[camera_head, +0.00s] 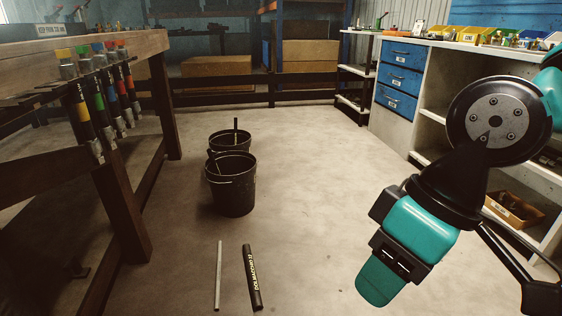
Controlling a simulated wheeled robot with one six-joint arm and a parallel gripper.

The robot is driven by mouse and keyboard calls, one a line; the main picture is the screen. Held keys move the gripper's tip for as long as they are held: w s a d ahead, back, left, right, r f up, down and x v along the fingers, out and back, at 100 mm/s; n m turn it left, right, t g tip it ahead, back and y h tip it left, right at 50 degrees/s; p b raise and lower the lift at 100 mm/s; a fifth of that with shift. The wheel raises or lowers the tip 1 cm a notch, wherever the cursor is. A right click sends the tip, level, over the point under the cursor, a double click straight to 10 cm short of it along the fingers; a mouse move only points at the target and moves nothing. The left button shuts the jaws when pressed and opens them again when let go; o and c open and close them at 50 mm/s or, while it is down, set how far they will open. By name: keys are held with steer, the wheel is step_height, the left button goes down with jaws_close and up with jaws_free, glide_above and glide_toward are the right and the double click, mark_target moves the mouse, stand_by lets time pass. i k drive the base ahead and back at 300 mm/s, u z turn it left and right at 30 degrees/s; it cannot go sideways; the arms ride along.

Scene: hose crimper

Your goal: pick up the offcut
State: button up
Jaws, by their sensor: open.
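A short black piece of hose with yellowish lettering (252,277), which looks like the offcut, lies on the concrete floor at the bottom centre. A thin grey rod (218,275) lies beside it on the left, roughly parallel and apart from it. My gripper (381,282), teal and black, hangs at the right, pointing down and to the left. It is open, with nothing seen in it, and is apart from the hose piece, to its right in the picture. The gap between its fingers is hard to make out from this angle.
Two black buckets (232,186) stand on the floor behind the hose piece, with sticks poking up. A wooden bench (150,42) with hanging coloured-band tools (90,105) is at the left. A white shelf unit with blue drawers (399,78) is at the right. The mid floor is clear.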

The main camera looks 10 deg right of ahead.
mark_target(258, 301)
steer(key=z, duration=0.1)
steer(key=k, duration=0.45)
steer(key=z, duration=1.2)
steer(key=i, duration=2.3)
steer(key=u, duration=1.1)
steer(key=i, duration=0.7)
steer(key=u, duration=1.05)
steer(key=i, duration=0.3)
steer(key=u, duration=0.25)
